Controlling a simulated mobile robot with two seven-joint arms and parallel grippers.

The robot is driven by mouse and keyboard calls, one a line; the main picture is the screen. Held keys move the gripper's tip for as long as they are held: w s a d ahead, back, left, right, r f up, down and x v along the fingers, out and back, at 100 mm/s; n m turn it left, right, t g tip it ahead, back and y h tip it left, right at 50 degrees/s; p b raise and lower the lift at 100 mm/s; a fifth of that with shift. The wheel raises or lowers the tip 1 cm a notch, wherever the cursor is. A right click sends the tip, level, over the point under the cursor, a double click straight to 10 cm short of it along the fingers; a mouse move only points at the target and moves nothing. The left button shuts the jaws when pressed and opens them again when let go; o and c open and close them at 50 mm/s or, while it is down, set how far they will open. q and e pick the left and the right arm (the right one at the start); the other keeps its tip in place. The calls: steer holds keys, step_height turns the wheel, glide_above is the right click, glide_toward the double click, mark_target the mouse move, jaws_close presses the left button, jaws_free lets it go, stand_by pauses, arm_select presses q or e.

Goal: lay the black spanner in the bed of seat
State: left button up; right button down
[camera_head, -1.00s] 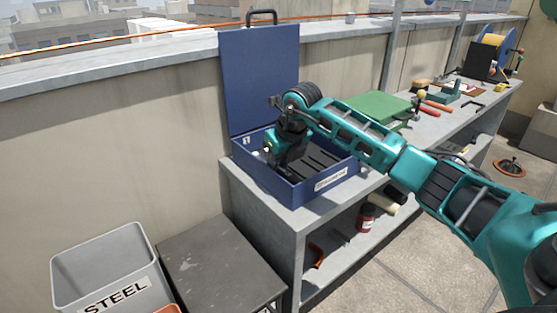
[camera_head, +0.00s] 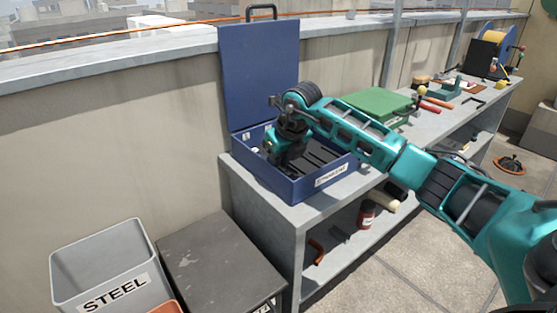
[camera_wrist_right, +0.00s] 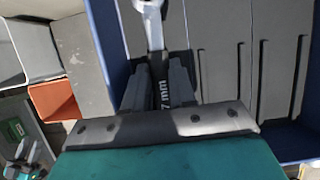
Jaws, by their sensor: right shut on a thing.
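The open blue tool case (camera_head: 316,189) stands on the grey bench, its lid (camera_head: 262,75) upright at the back. Its dark bed (camera_head: 318,160) has several long narrow slots, which also show in the right wrist view (camera_wrist_right: 245,70). My right gripper (camera_head: 282,158) is low inside the left part of the case. In the right wrist view, the gripper (camera_wrist_right: 160,85) is shut on the spanner (camera_wrist_right: 152,28), which has a bright metal head and a dark shank marked "7 mm". Whether the spanner touches the bed I cannot tell.
A grey bin marked STEEL (camera_head: 108,268) and a dark low table (camera_head: 222,262) stand at front left. A green case (camera_head: 378,104) and several tools lie further along the bench. The case walls and lid stand close around my gripper.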

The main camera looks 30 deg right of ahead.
steer(key=shift+s+f, duration=0.1)
steer(key=shift+f, duration=0.1)
steer(key=c, duration=1.1)
jaws_free()
steer(key=shift+o, duration=1.3)
steer(key=shift+f, duration=0.1)
